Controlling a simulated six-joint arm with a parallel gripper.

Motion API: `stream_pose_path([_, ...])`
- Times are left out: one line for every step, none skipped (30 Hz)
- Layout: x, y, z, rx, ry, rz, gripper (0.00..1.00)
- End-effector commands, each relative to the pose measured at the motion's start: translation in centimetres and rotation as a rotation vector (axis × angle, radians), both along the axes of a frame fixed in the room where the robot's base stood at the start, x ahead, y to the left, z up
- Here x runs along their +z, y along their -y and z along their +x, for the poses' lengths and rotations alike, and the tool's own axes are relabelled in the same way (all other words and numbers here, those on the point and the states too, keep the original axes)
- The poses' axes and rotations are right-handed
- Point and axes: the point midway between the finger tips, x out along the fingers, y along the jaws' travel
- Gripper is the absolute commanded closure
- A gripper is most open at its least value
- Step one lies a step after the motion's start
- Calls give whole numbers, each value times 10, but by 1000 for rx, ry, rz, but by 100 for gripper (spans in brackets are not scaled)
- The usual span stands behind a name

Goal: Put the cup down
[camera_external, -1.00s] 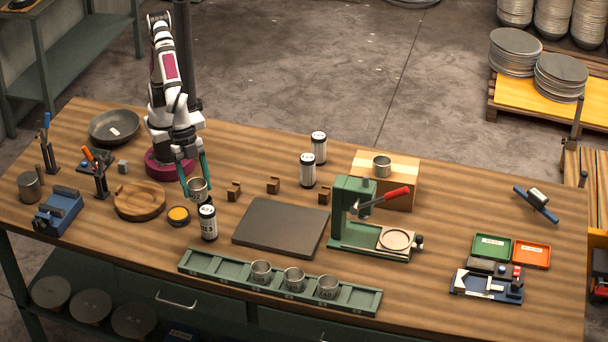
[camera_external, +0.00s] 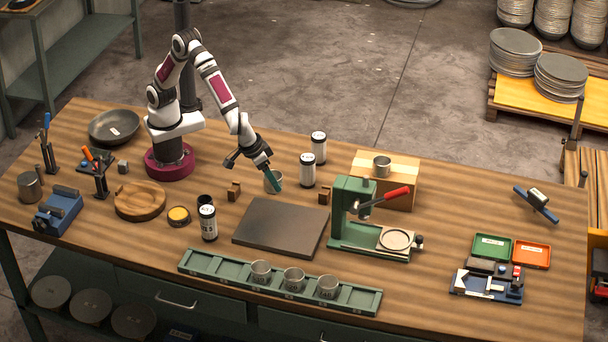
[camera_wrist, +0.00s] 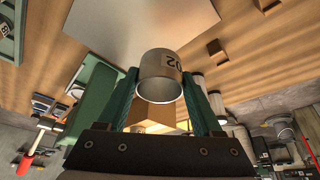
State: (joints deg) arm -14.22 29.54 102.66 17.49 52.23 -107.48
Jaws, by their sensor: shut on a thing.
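The grey metal cup (camera_external: 275,185) is held between the teal fingers of my gripper (camera_external: 270,181), behind the dark grey plate. The fingers partly hide it in the external view.
The dark grey plate (camera_external: 280,228) lies in front. Small brown blocks (camera_external: 234,191) stand nearby. White canisters (camera_external: 308,170) are to the right, the green press (camera_external: 352,215) beyond. A green rack (camera_external: 215,266) with three cups runs along the front.

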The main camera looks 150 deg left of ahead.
Motion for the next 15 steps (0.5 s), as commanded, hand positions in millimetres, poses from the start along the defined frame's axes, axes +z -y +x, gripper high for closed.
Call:
stream_pose_path([-6, -6, -1, 38, -2, -1, 87])
stream_pose_path([-10, -11, -1, 54, -1, -1, 87])
stream_pose_path([-15, -19, -2, 69, -1, -1, 87])
stream_pose_path([-20, -26, -4, 74, -2, -1, 87])
stream_pose_path([-25, -35, -5, 77, 0, -1, 87])
stream_pose_path([-33, -47, -8, 77, -1, -2, 87])
stream_pose_path([-39, -57, -10, 78, -2, -2, 87])
stream_pose_path([-45, -67, -11, 78, -1, -2, 87])
stream_pose_path([-52, -79, -12, 76, -1, -2, 87])
stream_pose_path([-57, -87, -14, 76, -1, -3, 87])
stream_pose_path([-62, -95, -14, 74, 1, -2, 87])
stream_pose_path([-67, -104, -16, 74, -1, -2, 87])
stream_pose_path([-70, -110, -16, 72, 1, -2, 87])
stream_pose_path([-73, -114, -16, 72, 2, -2, 87])
stream_pose_path([-76, -119, -17, 71, 1, -2, 87])
